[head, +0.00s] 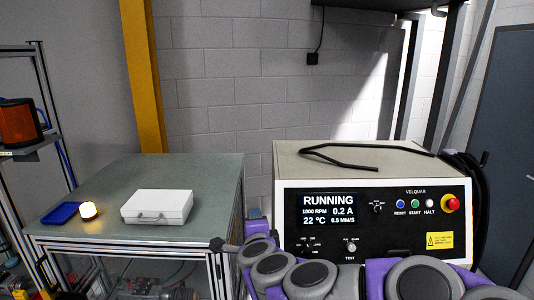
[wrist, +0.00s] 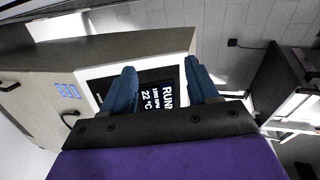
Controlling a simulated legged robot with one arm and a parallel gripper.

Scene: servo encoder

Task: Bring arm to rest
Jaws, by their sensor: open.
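My arm, purple and grey, reaches across the lower right of the head view in front of the control box (head: 300,258). In the wrist view my gripper (wrist: 160,85) has its two blue fingers spread apart with nothing between them. The box's display (head: 328,209) shows between and behind the fingers; it reads RUNNING, 1000 RPM, 0.2 A and 22 °C. I cannot tell the gap between fingers and panel.
A green-topped bench (head: 140,172) at left holds a white case (head: 158,206), a glowing lamp (head: 88,210) and a blue tray (head: 60,213). A black cable (head: 340,158) lies on the box. A red stop button (head: 451,203) sits at the panel's right. A yellow post (head: 142,75) stands behind.

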